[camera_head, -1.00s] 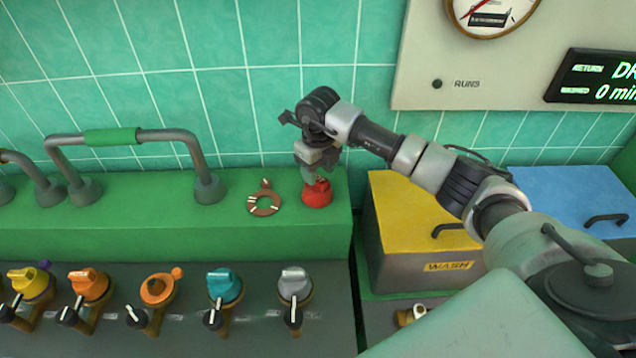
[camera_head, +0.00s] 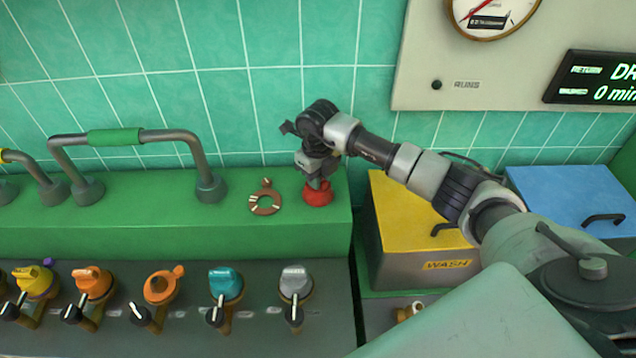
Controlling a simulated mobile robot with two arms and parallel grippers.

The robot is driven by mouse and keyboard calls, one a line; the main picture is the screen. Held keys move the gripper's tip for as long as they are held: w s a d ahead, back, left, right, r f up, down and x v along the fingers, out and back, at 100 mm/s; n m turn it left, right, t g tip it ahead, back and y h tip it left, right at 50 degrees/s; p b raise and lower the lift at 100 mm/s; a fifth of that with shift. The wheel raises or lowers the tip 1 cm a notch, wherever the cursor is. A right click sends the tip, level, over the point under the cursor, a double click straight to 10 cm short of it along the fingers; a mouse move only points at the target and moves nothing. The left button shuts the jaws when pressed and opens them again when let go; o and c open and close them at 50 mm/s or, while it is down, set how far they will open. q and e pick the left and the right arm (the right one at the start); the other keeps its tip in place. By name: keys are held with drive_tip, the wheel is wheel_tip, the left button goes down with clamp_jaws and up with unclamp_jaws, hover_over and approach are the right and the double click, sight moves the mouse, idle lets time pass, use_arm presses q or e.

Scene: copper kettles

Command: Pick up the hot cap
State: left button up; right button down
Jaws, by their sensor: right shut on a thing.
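The red cap (camera_head: 317,197) stands on the green ledge (camera_head: 250,232), near its right end. I take this red cap to be the hot cap; no label shows on it. My right gripper (camera_head: 316,184) points down at the cap from above and is shut on its top, which the fingers mostly hide. The cap still appears to rest on the ledge. My left gripper is not in view.
A grey pipe handle (camera_head: 170,135) rises further left. Several colored valves (camera_head: 225,283) line the front panel. A yellow-lidded WASH bin (camera_head: 410,215) and a blue-lidded bin (camera_head: 570,195) stand at right.

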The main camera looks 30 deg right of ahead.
drive_tip(key=shift+r, duration=0.1)
drive_tip(key=shift+w+r+b, duration=0.1)
drive_tip(key=shift+r+b, duration=0.35)
drive_tip(key=shift+r, duration=0.1)
wheel_tip(320, 180, up, 3)
drive_tip(key=shift+f+b, duration=0.1)
drive_tip(key=shift+b, duration=0.8)
drive_tip(key=s+d+r+b, duration=0.1)
drive_tip(key=s+r, duration=0.2)
drive_tip(key=s, duration=0.3)
drive_tip(key=s+d+r+b, duration=0.1)
drive_tip(key=s+r+b, duration=0.1)
drive_tip(key=s+r, duration=0.2)
drive_tip(key=shift+s, duration=0.85)
